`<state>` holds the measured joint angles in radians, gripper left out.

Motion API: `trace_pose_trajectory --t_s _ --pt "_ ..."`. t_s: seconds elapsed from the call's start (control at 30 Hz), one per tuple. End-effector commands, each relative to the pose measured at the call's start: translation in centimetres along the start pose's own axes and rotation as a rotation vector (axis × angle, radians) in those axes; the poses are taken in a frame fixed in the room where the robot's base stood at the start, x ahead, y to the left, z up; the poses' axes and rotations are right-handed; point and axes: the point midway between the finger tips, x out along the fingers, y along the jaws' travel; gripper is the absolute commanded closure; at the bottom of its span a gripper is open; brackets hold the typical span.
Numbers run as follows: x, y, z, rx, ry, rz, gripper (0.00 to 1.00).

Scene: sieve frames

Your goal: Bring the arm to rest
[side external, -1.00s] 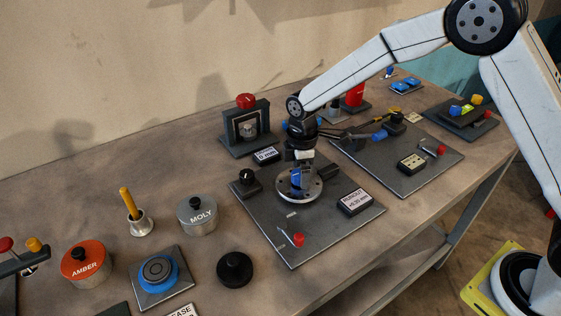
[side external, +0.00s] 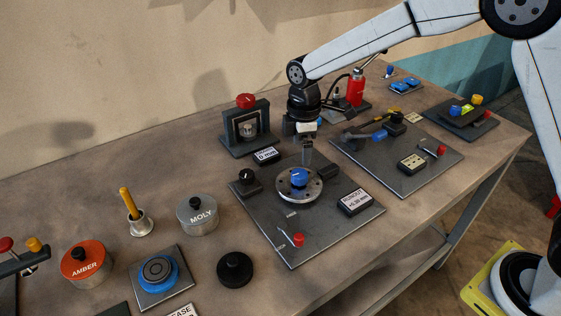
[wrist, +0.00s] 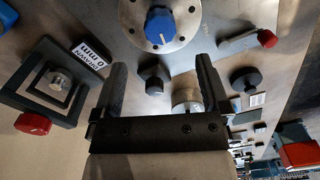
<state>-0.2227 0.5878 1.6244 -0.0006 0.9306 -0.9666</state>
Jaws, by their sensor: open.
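My gripper (side external: 307,152) is open and empty. It hangs above the back edge of the dark plate (side external: 291,247) that carries a round metal disc (side external: 312,192) with a blue knob (side external: 299,176). In the wrist view the two fingers of my gripper (wrist: 160,66) are spread apart with nothing between them. There the blue knob (wrist: 160,25) lies beyond the fingertips, clear of them.
A red-knobbed frame (side external: 246,126) stands left of my gripper. A red bottle (side external: 355,88) stands behind it to the right. A second plate (side external: 440,168) lies to the right. The MOLY tin (side external: 197,217) and AMBER tin (side external: 87,268) stand at the left.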

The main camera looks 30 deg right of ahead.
Motion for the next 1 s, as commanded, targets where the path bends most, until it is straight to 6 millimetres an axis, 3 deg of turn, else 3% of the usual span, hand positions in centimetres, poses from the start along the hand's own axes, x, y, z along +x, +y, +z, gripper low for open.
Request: trace_pose_trajectory --t_s 0.27,0.47,1.0 --pt "-0.1 -0.6 1.3 0.080 0.009 0.012 0.04" --pt "-0.3 -2.1 4.3 0.263 0.033 0.040 0.04" --pt "0.5 -10.2 14.1 0.920 0.147 0.118 0.04"
